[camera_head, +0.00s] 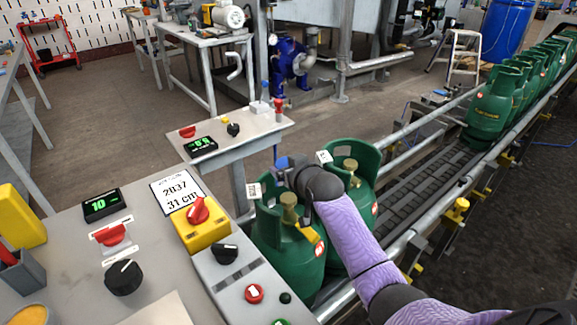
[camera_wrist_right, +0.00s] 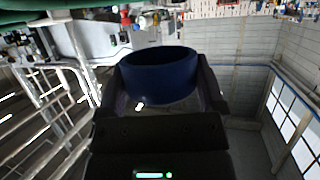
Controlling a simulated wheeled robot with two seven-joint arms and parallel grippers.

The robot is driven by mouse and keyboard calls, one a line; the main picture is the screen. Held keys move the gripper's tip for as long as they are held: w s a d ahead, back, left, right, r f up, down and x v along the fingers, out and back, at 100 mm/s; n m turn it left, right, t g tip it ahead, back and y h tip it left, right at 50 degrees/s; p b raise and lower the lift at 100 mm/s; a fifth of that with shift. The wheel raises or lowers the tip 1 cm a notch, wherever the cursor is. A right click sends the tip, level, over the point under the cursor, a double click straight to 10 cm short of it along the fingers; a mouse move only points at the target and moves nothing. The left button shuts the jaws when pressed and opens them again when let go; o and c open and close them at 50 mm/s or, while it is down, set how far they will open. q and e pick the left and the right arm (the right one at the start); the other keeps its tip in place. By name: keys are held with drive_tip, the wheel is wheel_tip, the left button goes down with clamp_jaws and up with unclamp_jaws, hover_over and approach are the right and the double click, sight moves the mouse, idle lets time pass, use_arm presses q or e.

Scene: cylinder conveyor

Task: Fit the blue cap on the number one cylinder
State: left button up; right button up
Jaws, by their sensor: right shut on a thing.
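My right gripper (camera_head: 281,164) is shut on the blue cap (camera_wrist_right: 160,77), a dark blue ring seen between the two fingers in the right wrist view. In the head view only a blue sliver of the cap (camera_head: 276,154) shows beside the gripper. Two green cylinders stand close together below and beside my right arm: a nearer one (camera_head: 283,247) and a farther one (camera_head: 366,163), each with a brass valve and a white tag. I cannot read the tag numbers for sure. The gripper is near the collar tops, apart from the valves. My left gripper is out of view.
A control desk (camera_head: 60,260) with knobs fills the left front. The conveyor (camera_head: 415,183) runs back right, carrying several more green cylinders (camera_head: 490,110).

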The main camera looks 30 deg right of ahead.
drive_tip(key=b, duration=0.2)
hover_over(291, 201)
drive_tip(key=w, duration=0.1)
wheel_tip(291, 201, down, 4)
drive_tip(key=shift+f, duration=0.2)
drive_tip(key=shift+f+b, duration=0.4)
drive_tip(key=shift+f, duration=0.2)
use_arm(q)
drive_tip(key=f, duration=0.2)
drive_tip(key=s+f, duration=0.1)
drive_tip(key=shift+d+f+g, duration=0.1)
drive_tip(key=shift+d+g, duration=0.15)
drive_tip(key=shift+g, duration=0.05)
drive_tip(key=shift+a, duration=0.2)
use_arm(e)
drive_tip(key=shift+r, duration=0.1)
use_arm(q)
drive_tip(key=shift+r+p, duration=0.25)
drive_tip(key=shift+p, duration=0.05)
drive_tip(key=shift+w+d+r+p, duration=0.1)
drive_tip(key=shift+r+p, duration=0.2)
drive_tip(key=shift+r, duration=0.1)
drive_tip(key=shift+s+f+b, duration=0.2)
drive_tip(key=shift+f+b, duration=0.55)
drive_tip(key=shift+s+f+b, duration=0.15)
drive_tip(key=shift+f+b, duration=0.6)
use_arm(e)
drive_tip(key=shift+f, duration=2.4)
